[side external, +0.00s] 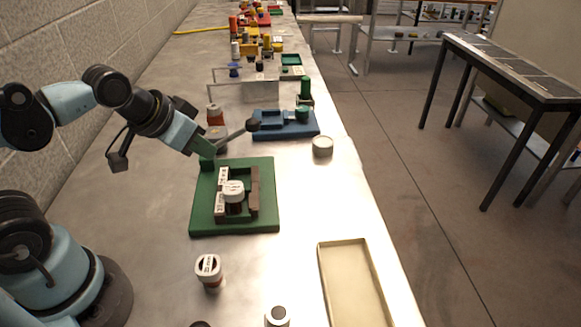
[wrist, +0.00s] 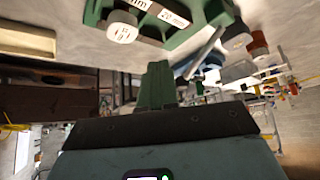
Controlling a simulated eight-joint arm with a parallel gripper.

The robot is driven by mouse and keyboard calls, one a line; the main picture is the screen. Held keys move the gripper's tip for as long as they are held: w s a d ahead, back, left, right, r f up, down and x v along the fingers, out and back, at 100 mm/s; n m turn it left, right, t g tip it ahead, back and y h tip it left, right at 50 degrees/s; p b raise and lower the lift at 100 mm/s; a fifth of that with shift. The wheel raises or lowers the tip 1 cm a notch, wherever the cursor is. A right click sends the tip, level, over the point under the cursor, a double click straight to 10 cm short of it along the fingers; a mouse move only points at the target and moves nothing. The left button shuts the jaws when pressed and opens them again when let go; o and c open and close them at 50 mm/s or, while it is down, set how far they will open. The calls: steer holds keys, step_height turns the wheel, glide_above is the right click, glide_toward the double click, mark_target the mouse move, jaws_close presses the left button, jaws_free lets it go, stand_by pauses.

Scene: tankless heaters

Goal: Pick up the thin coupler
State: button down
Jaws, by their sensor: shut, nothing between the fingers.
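Several short cylindrical pieces are in view, and I cannot tell for certain which is the thin coupler. In the side view, a short pale grey ring-like piece (side external: 322,146) stands alone near the table's right edge. A white and dark red labelled piece (side external: 208,270) stands in front of the green board. A white-capped piece (side external: 234,191) sits in the fixture on that board; its cap shows in the wrist view (wrist: 122,27). My gripper (side external: 208,150) is shut and empty, above the board's far left corner; its green fingers show in the wrist view (wrist: 158,66).
A grey lever (side external: 232,137) with a dark knob lies close beside my fingertips. A blue fixture (side external: 268,130) stands behind. An empty beige tray (side external: 352,285) lies at the front right. Bare metal table lies between them.

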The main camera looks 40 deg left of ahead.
steer(key=c, duration=0.5)
jaws_free()
steer(key=shift+c, duration=0.2)
step_height(320, 180, up, 3)
steer(key=g, duration=0.7)
glide_above(234, 186)
steer(key=shift+f, duration=6.05)
